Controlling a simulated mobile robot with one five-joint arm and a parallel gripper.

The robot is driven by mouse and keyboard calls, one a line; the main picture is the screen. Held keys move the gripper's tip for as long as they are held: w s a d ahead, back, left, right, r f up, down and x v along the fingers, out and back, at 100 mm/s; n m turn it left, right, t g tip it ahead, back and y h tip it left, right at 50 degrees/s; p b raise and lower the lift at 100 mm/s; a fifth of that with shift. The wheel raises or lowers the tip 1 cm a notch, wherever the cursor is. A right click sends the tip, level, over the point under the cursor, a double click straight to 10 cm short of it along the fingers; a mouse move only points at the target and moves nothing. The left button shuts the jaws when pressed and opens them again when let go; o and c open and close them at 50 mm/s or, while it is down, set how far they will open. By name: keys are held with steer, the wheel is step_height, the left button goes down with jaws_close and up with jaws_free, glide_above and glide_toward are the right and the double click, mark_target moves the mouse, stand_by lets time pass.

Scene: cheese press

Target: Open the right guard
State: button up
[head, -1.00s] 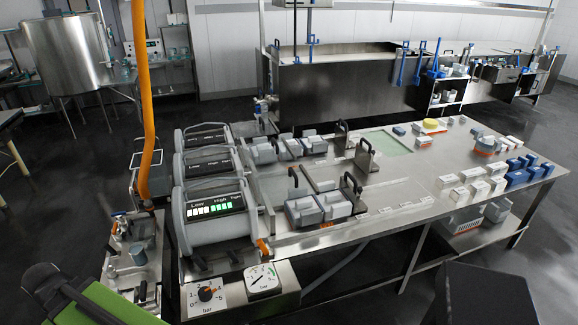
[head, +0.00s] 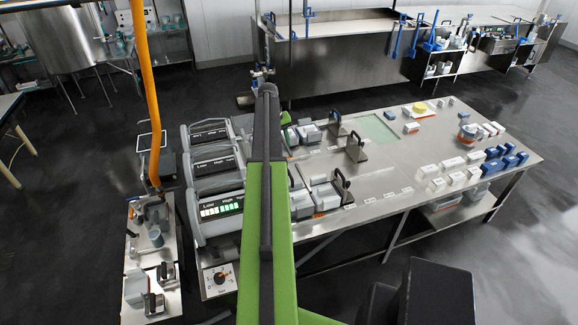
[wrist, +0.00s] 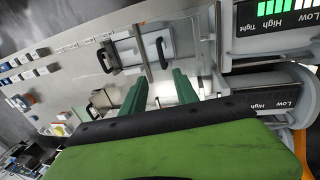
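Three grey press drums with Low/High displays stand in a row on the left of the steel table; the nearest drum (head: 217,212) has a lit green bar. Three black handles on upright plates stand right of the drums: a near handle (head: 342,184), a middle handle (head: 355,147) and a far handle (head: 336,120). Which one belongs to the right guard I cannot tell. In the wrist view, my gripper (wrist: 158,85) has its dark green fingers apart and empty, over the table beside a drum. A black handle (wrist: 103,61) shows beyond the fingers. My arm hides the table's middle-left.
White and blue blocks (head: 470,170) stand at the table's right. A steel side bench (head: 150,245) with small fittings and an orange hose (head: 150,110) are on the left. A long vat (head: 340,50) stands behind. The table between handles and blocks is mostly clear.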

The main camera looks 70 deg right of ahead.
mark_target(289, 174)
steer(key=f+b, duration=0.5)
steer(key=s+d+f+b, duration=0.1)
steer(key=f+b, duration=0.5)
steer(key=s+d+f+b, duration=0.1)
steer(key=f+b, duration=0.5)
steer(key=shift+s+f, duration=0.15)
steer(key=shift+s, duration=0.05)
jaws_close()
stand_by(0.6)
